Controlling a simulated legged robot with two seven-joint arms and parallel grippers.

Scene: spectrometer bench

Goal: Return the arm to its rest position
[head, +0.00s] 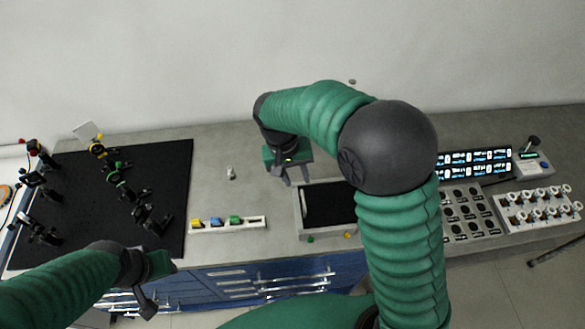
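My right arm (400,230) rises from the lower right, bends at a dark grey elbow and reaches left over the grey bench. Its gripper (294,178) points down above the bench, just left of the black-lined tray. Its two fingers look spread, with nothing seen between them. My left arm (65,285) comes in from the lower left. Its gripper (148,303) hangs in front of the bench's front edge, over the blue drawers. Its fingers overlap in this view, so I cannot tell its opening.
A black optical board (100,200) with several mounts fills the left. A white holder (255,222) carries yellow, blue and green pieces. The black-lined tray (327,238) is partly behind my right arm. A lit display panel (475,162) and a rack of white-topped pieces (545,222) stand right.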

